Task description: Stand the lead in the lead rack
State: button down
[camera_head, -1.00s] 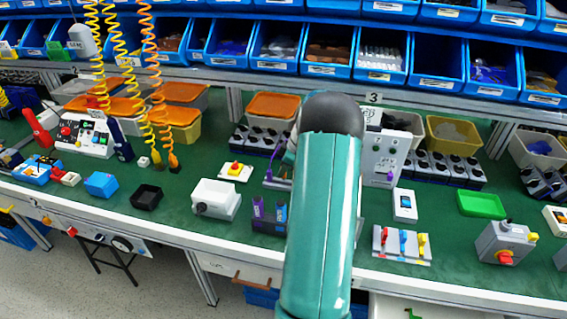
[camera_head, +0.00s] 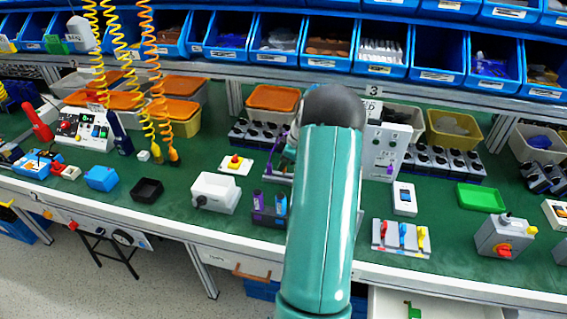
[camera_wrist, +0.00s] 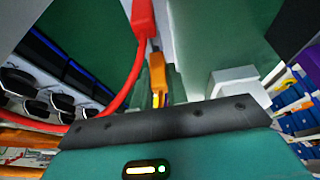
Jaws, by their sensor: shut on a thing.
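In the wrist view a red lead (camera_wrist: 132,85) curves down and left from a red sleeve, with an orange part (camera_wrist: 157,72) below it. My gripper (camera_wrist: 157,90) is shut on the lead around this orange part, though its fingers are blurred. In the head view my teal arm hides most of the gripper; some grey parts show left of the arm, with a thin purple cable (camera_head: 273,160) beside them. What looks like the lead rack (camera_head: 268,216), a small dark holder with purple and blue uprights, stands on the bench just left of my arm.
A white box (camera_head: 215,192) and a black tray (camera_head: 147,190) stand left of the rack. A grey panel (camera_head: 384,150) stands right of my arm, near a lever-switch plate (camera_head: 401,238). Blue bins line the shelf above. Green bench shows between objects.

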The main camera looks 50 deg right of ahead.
jog(key=shift+f, duration=0.5)
jog(key=shift+f, duration=0.35)
jog(key=shift+f, duration=0.45)
jog(key=c, duration=1.3)
grip_release()
jog(key=v, duration=1.4)
